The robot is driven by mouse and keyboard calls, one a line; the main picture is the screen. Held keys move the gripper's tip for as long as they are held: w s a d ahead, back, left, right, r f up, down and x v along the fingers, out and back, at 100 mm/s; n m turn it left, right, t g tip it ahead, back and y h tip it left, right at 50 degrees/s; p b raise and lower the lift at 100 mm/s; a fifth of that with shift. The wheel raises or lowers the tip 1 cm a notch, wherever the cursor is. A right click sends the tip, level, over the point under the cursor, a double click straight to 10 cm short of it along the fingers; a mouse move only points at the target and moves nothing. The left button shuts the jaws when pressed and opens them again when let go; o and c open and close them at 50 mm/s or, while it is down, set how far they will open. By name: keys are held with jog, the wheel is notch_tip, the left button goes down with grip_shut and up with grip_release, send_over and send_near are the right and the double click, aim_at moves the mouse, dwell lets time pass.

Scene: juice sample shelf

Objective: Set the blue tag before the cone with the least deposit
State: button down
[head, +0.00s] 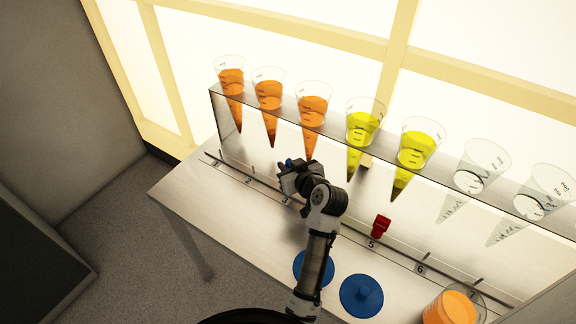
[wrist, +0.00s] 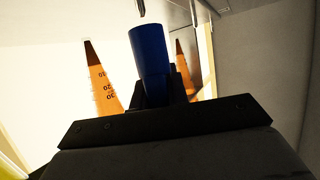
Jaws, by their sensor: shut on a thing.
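My gripper (head: 288,168) is shut on the blue tag (wrist: 150,55). In the head view it is above the shelf's front strip, below the second and third orange cones; only a bit of blue shows at its tip. The rack holds orange cones (head: 231,82), (head: 268,95), (head: 312,110), yellow cones (head: 361,130), (head: 415,150) and two clear cones (head: 482,170), (head: 545,190). The orange and yellow cones have darker tips. In the wrist view, one orange cone (wrist: 103,88) shows a short dark tip near its 10 mark; another (wrist: 184,65) is partly hidden behind the tag.
A red tag (head: 381,226) stands on the numbered strip near the 5. Two blue round lids (head: 362,296), (head: 313,262) and a beaker of orange liquid (head: 452,307) are on the front of the table (head: 250,225). The table's left front is clear.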

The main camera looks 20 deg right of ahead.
jog(key=shift+f+b, duration=1.7)
jog(key=shift+f, duration=0.3)
dwell(0.5)
jog(key=c, duration=1.3)
grip_release()
